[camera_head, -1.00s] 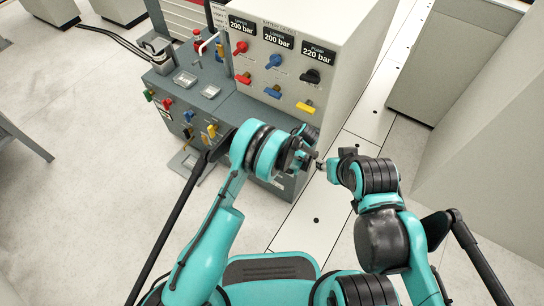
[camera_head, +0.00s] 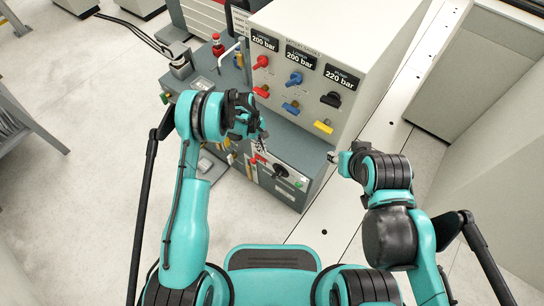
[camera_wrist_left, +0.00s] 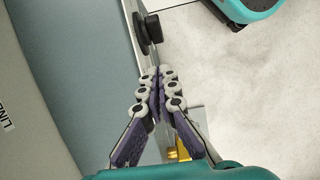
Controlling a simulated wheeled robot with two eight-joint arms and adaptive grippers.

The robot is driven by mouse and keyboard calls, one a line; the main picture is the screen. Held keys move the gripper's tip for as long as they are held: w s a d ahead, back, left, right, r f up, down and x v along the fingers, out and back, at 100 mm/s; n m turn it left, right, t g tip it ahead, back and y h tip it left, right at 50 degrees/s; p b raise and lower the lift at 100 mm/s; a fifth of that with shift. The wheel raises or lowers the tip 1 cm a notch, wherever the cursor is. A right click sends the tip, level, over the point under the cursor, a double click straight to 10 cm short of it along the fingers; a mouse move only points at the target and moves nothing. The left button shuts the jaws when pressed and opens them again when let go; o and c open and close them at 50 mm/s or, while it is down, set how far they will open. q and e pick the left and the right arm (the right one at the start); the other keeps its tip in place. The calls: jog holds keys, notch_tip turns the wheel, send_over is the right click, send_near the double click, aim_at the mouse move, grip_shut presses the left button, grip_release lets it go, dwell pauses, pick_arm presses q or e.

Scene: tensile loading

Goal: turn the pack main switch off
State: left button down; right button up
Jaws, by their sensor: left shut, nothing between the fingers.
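A black rotary knob (camera_head: 280,171) is on the lower front panel of the grey cabinet, between a red part and a green part; I cannot read a label naming it as the pack main switch. My left gripper (camera_head: 263,142) is shut and empty, in front of the panel, above and left of this knob in the head view. In the left wrist view the closed fingertips (camera_wrist_left: 158,82) lie alongside the panel, with a black knob (camera_wrist_left: 151,28) beyond them and apart. My right gripper (camera_head: 332,157) is right of the cabinet; its fingers are too small to judge.
The upper panel carries a red handle (camera_head: 262,62), a blue handle (camera_head: 294,78), a black handle (camera_head: 331,99) and a yellow lever (camera_head: 324,127). A yellow part (camera_wrist_left: 178,150) is behind the left fingers. Clear floor (camera_head: 95,190) is on the left.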

pick_arm(q)
jog(key=b, duration=0.4)
send_over(276, 174)
jog(key=w+a, duration=0.3)
jog(key=a, duration=0.1)
notch_tip(276, 174, down, 10)
jog(key=shift+s+d+f+b, duration=0.3)
jog(key=shift+s+d, duration=0.1)
jog(key=shift+d, duration=0.15)
jog(key=shift+s+d+f+b, duration=0.15)
jog(key=shift+s+d+b, duration=0.15)
jog(key=shift+s+d, duration=0.15)
jog(key=shift+s+d+f, duration=0.2)
jog(key=shift+s+d, duration=0.1)
jog(key=shift+d, duration=0.15)
jog(key=shift+d, duration=0.15)
